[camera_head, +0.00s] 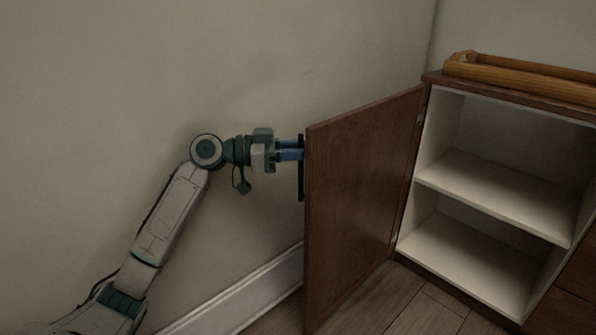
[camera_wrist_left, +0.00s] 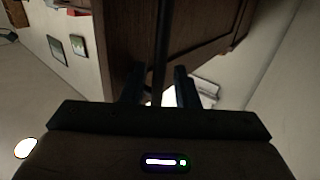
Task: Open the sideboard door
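The brown sideboard door (camera_head: 360,190) stands wide open in the head view, swung out to the left of the cabinet. Its dark bar handle (camera_head: 301,180) is on the outer face, near the free edge; the bar also shows upright in the left wrist view (camera_wrist_left: 160,45). My left gripper (camera_head: 292,150) is at this handle. In the left wrist view its two fingers (camera_wrist_left: 160,88) stand on either side of the bar, with a visible gap on each side. The sideboard's white interior (camera_head: 450,215) is exposed and looks empty, with one shelf (camera_head: 500,195). My right gripper is not in view.
A wooden tray (camera_head: 520,75) lies on the sideboard top. Brown drawer fronts (camera_head: 575,270) are right of the opening. A plain wall (camera_head: 250,60) with a white baseboard (camera_head: 250,295) runs behind my left arm and the door. Wood floor (camera_head: 400,300) shows below.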

